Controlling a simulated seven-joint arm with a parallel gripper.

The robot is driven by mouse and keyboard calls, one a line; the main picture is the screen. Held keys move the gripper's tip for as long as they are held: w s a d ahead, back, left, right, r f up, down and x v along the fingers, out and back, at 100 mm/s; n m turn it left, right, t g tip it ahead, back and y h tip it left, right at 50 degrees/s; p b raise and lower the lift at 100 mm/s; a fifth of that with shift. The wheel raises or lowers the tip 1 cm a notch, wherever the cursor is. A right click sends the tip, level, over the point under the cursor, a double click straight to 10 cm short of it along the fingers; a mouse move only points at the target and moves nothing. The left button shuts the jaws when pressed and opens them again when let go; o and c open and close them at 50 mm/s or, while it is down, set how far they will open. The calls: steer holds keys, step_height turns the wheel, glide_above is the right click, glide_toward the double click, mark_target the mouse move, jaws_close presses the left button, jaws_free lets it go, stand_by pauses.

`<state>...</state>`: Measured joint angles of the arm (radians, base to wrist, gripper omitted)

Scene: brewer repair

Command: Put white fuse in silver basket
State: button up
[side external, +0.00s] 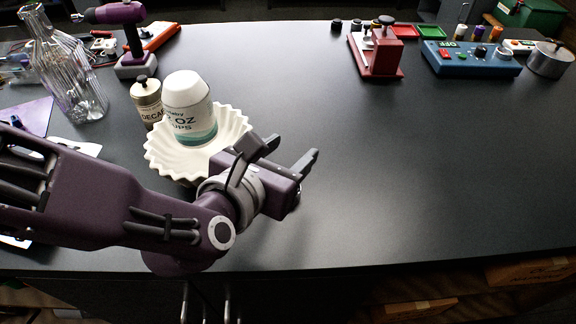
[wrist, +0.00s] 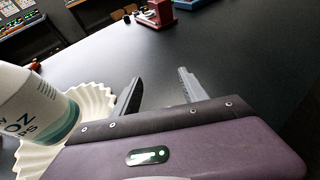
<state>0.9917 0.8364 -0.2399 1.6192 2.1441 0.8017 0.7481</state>
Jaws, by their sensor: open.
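A small pale upright cylinder (side external: 460,31), which may be the white fuse, stands at the far right behind the blue control box. My gripper (side external: 290,152) is open and empty, above the near left part of the table beside the white fluted dish. Its two fingers also show apart in the wrist view (wrist: 158,78), with bare table between them.
The fluted dish (side external: 158,152) holds a white cup container (side external: 188,100). A decaf canister (side external: 147,101) and glass carafe (side external: 65,70) stand left. A red press-like device (side external: 384,58) and blue box (side external: 470,62) marked OFF stand far right. The table's middle is clear.

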steer(key=shift+r, duration=0.15)
stand_by(0.3)
